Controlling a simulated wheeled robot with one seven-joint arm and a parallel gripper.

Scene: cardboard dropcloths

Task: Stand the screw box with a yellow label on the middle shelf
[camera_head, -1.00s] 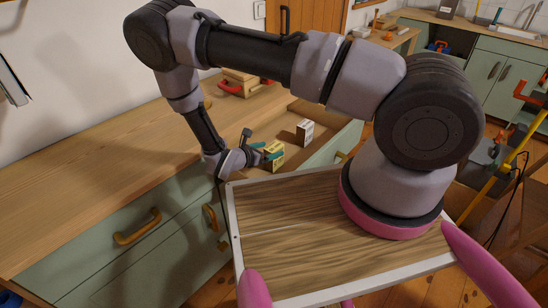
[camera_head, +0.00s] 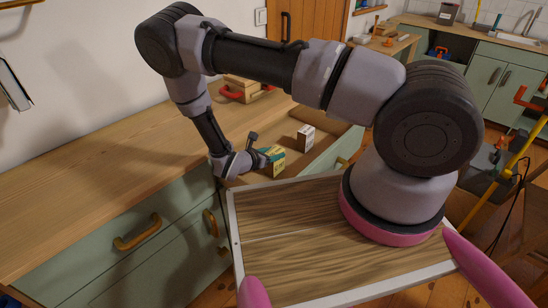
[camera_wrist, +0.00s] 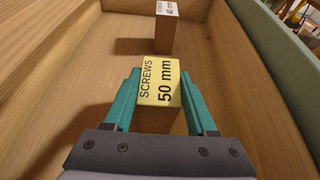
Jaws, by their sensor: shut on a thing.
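The screw box with a yellow label (camera_wrist: 158,84) is between the teal fingers of my gripper (camera_wrist: 160,100) in the wrist view. Its label reads "SCREWS 50 mm", and its lower part is plain brown. My gripper is shut on it, one finger on each side. In the head view the yellow-labelled box (camera_head: 278,161) shows at my gripper (camera_head: 266,158), inside an open drawer (camera_head: 325,153). How far its base is from the drawer floor I cannot tell. No middle shelf can be made out in these views.
A second screw box with a white label (camera_wrist: 166,26), reading 40 mm, stands farther back in the drawer; it also shows in the head view (camera_head: 306,137). The drawer's walls (camera_wrist: 268,60) rise close on the right. A wooden counter (camera_head: 90,190) lies left of the drawer.

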